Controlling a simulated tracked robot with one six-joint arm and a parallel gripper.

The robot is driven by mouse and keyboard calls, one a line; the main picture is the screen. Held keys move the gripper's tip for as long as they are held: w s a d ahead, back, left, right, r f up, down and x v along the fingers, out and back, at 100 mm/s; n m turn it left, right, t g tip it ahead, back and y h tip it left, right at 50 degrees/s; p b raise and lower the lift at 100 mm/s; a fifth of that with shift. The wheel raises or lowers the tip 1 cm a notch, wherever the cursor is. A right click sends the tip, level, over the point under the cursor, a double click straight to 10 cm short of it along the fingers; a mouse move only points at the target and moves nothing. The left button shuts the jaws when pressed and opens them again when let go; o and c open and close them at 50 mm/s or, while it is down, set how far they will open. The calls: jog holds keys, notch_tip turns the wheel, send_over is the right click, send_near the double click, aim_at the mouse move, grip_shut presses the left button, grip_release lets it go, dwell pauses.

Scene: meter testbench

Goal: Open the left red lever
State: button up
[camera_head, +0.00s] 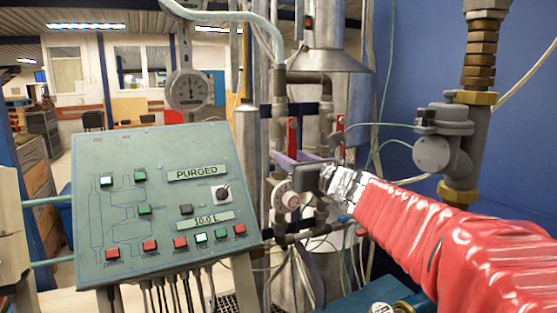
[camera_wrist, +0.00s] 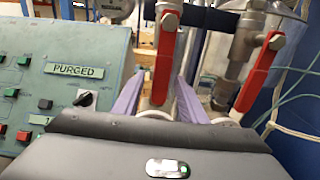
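The left red lever (camera_wrist: 164,62) hangs upright from a valve in the wrist view. It also shows in the head view (camera_head: 291,133). My gripper (camera_wrist: 160,92) is open, with one purple finger on each side of the lever's lower part in the picture. In the head view my gripper (camera_head: 286,160) is at the lever's lower end. The right red lever (camera_wrist: 260,72) slants down to the left, outside the right finger.
A green control panel (camera_head: 150,205) marked "PURGED" stands to the left. A round gauge (camera_head: 188,90) is above it. Vertical pipes and a round dial fitting (camera_head: 287,198) crowd around my gripper. A grey valve body (camera_head: 440,150) stands by the blue wall at right.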

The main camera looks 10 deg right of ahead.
jog(key=v, duration=1.3)
jog(key=shift+a, duration=0.1)
jog(key=s+a+f+n+g, duration=0.1)
jog(key=s+f+n+g, duration=0.2)
jog(key=s+f+n, duration=0.2)
jog(key=s+a+f+n+g+h, duration=0.1)
jog(key=s+f+n+g, duration=0.3)
jog(key=f+n, duration=0.7)
jog(key=s+a+f+n+g+h, duration=0.1)
jog(key=s+a+f+n+g, duration=0.2)
jog(key=s+f+n, duration=0.2)
jog(key=shift+s+f+n+g, duration=0.15)
jog(key=shift+s+f+n, duration=0.05)
jog(key=shift+f+n, duration=0.7)
jog(key=shift+s+f+n+g, duration=0.2)
jog(key=shift+f+n, duration=0.5)
jog(key=shift+n, duration=0.4)
jog(key=s+f+n+g+h, duration=0.1)
jog(key=s+f+n+h, duration=0.2)
jog(key=s+n, duration=0.4)
jog(key=shift+s+d+f+n, duration=0.2)
jog(key=shift+s+f+n, duration=0.1)
jog(key=shift+n, duration=0.2)
